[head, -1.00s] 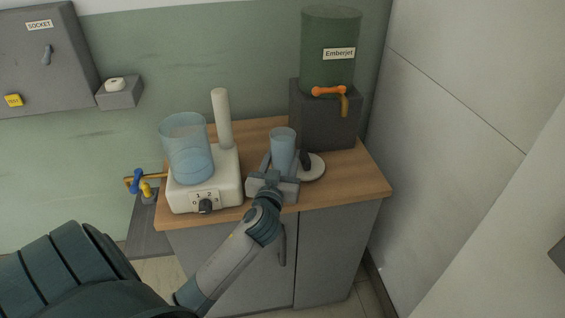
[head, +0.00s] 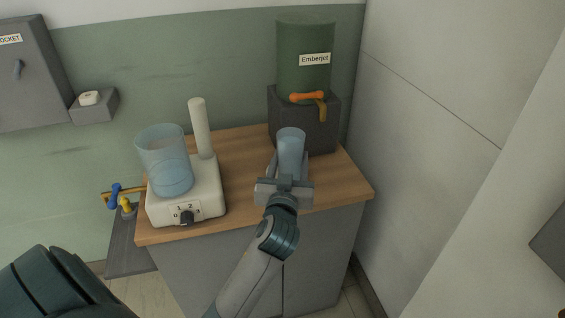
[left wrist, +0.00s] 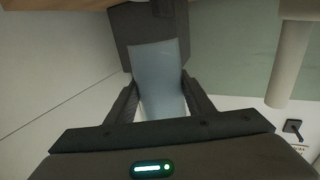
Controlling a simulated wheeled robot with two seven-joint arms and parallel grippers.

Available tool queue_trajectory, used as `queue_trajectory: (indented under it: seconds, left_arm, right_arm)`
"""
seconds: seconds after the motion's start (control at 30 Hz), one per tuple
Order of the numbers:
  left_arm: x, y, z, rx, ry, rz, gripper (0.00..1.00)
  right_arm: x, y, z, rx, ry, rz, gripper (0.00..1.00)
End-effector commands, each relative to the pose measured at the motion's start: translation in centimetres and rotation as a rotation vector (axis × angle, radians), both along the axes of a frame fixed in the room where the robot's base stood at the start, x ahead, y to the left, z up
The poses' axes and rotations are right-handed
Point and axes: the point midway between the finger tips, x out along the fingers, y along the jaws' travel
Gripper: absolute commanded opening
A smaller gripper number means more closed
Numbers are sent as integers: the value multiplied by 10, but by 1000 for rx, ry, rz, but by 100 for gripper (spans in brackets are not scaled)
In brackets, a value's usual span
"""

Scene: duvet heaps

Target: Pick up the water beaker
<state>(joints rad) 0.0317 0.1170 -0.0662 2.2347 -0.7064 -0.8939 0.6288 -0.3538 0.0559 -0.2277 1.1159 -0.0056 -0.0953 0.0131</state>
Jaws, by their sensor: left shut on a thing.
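The water beaker (head: 291,150) is a tall, clear bluish vessel in front of the dark block under the green tank. My left gripper (head: 288,178) is shut on it, with one finger on each side. In the left wrist view the beaker (left wrist: 158,75) stands between the two fingers. Its base is hidden by the gripper in the head view, so I cannot tell if it touches the counter. My right gripper is not in view.
A wider clear beaker (head: 166,165) sits on a white hotplate (head: 200,195) with a pale upright post, left of my gripper. The wooden counter (head: 241,160) is bare between hotplate and gripper.

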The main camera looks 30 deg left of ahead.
Motion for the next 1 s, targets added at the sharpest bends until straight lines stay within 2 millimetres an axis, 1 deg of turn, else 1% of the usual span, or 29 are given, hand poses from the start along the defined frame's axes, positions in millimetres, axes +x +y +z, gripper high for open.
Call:
queue_trajectory:
  seconds: [0.2, 0.5, 1.0]
  left_arm:
    - [1, -14, 10, 0, -4, -1, 13]
    - [3, -27, 18, 0, -4, 0, 13]
    - [3, -34, 22, 1, -2, -1, 13]
  right_arm:
    - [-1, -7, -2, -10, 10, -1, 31]
    - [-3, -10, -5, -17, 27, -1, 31]
    - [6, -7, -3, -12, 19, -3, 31]
